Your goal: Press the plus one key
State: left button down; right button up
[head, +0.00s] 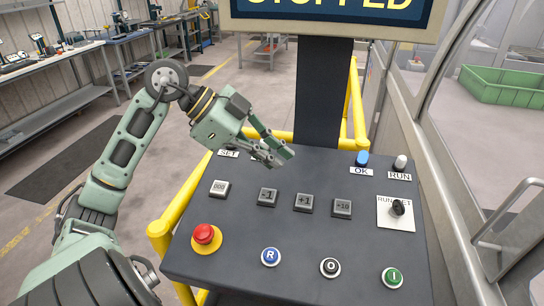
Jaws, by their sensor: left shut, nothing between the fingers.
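The plus one key (303,203) is a grey square key marked "+1" on the dark sloped control panel (230,262). It sits between the "-1" key (268,197) and the "+10" key (342,208). My left gripper (281,158) is shut and empty. It shows over the upper part of the panel, above and a little left of the plus one key in the picture, and apart from it. The gripper hides part of the panel's top row near the "SET" label. My right gripper does not show.
A red emergency button (206,235), a blue R button (271,256), a black O button (330,267) and a green I button (392,277) line the near side. A selector switch (399,208) is at right. Yellow rails (172,222) flank the panel. A screen (335,12) stands above.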

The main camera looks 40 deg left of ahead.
aim_at(304, 202)
jog(key=k+j, duration=0.25)
jog(key=j, duration=0.15)
jog(key=k+j, duration=0.55)
jog(key=j, duration=0.25)
jog(key=k+j, duration=0.25)
jog(key=j, duration=0.15)
